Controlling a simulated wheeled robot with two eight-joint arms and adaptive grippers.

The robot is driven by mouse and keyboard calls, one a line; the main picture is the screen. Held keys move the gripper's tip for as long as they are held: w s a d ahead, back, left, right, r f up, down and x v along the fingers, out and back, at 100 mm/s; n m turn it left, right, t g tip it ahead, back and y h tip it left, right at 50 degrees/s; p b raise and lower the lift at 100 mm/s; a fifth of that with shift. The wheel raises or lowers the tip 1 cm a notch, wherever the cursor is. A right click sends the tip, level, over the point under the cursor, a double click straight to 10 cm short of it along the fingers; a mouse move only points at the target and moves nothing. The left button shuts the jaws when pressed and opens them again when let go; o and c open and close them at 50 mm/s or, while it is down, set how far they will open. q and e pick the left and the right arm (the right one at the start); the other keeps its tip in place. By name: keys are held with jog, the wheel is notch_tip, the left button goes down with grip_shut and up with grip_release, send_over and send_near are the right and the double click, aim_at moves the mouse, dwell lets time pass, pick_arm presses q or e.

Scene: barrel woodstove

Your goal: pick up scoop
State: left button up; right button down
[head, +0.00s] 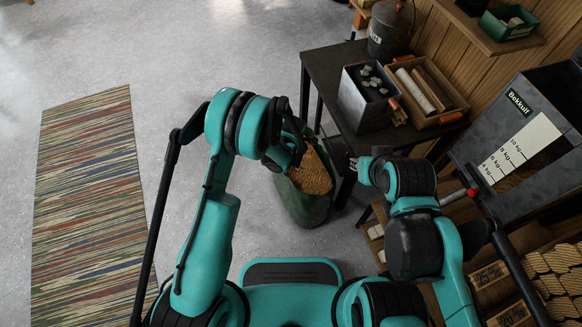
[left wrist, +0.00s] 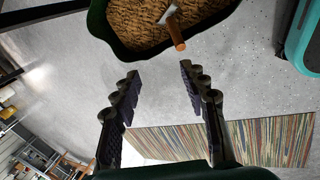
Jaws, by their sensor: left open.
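A green sack of pellets (head: 305,207) stands on the floor in front of me in the head view. In the left wrist view the sack (left wrist: 97,22) is at the top, and the scoop (left wrist: 175,32) lies in it, with a wooden handle pointing out over the rim and a metal part on the pellets. My left gripper (left wrist: 160,71) is open and empty, with its fingers short of the handle. In the head view my left gripper (head: 293,150) is over the sack's far left side and I cannot make out the scoop. My right gripper (head: 354,163) is small and partly hidden there.
A dark table (head: 330,72) stands close behind the sack, with a metal box (head: 360,100), a wooden tray (head: 452,117) and a lidded bucket (head: 390,30) on it. A pellet hopper (head: 510,140) is at the right. A striped rug (head: 90,200) and open floor lie left.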

pick_arm(q)
jog(key=w+f+b, duration=0.1)
jog(key=f, duration=0.5)
jog(key=w+f+n+b, duration=0.1)
jog(key=f+b, duration=0.1)
jog(key=f, duration=0.5)
jog(key=w+f+n+b, duration=0.1)
jog(key=f, duration=0.5)
jog(key=shift+w+f+b, duration=0.1)
jog(key=shift+f+b, duration=0.2)
jog(key=shift+b, duration=0.05)
grip_shut()
